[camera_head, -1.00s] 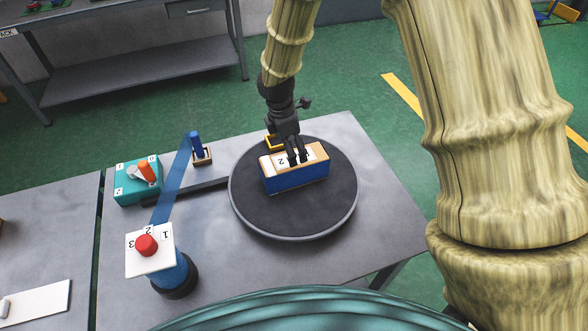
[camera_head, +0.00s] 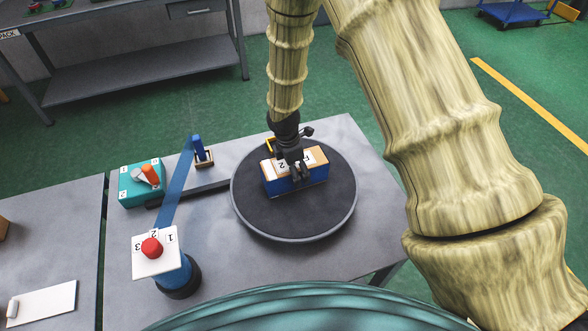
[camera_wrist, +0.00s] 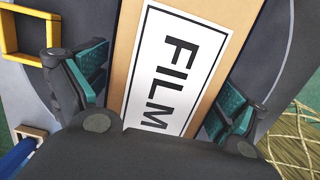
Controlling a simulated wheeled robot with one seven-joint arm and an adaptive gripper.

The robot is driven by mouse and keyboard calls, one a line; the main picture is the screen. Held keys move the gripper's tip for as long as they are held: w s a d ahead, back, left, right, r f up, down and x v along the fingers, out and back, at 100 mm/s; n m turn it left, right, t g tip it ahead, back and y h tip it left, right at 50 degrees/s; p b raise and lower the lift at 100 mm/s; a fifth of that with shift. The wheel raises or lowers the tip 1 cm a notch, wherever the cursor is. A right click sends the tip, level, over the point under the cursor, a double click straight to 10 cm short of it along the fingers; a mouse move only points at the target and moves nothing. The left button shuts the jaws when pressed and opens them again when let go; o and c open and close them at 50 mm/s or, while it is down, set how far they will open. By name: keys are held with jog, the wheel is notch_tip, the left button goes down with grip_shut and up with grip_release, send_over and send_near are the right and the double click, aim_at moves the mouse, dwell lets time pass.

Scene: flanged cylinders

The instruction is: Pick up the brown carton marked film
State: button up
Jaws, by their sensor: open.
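The brown carton (camera_head: 319,156) sits on the round dark turntable (camera_head: 275,215), its front side blue in the head view. In the wrist view the tan carton top (camera_wrist: 124,47) bears a white label (camera_wrist: 165,70) reading FILM. My gripper (camera_head: 298,174) is over the carton from above and hides part of its top and front. In the wrist view its teal-padded fingers (camera_wrist: 155,92) stand apart, one on each side of the carton. Some gap shows beside the carton; I cannot tell if either pad touches it.
A yellow frame (camera_head: 270,144) stands behind the carton, close to the left finger in the wrist view. Left of the turntable are a teal box with an orange lever (camera_head: 140,185), a blue post (camera_head: 198,148) and a red button on a white plate (camera_head: 152,248). The table's right part is clear.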

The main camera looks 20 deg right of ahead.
jog(key=shift+d+f, duration=0.15)
jog(key=shift+f, duration=0.65)
jog(key=shift+s, duration=0.1)
jog(key=c, duration=1.4)
jog(key=shift+c, duration=0.3)
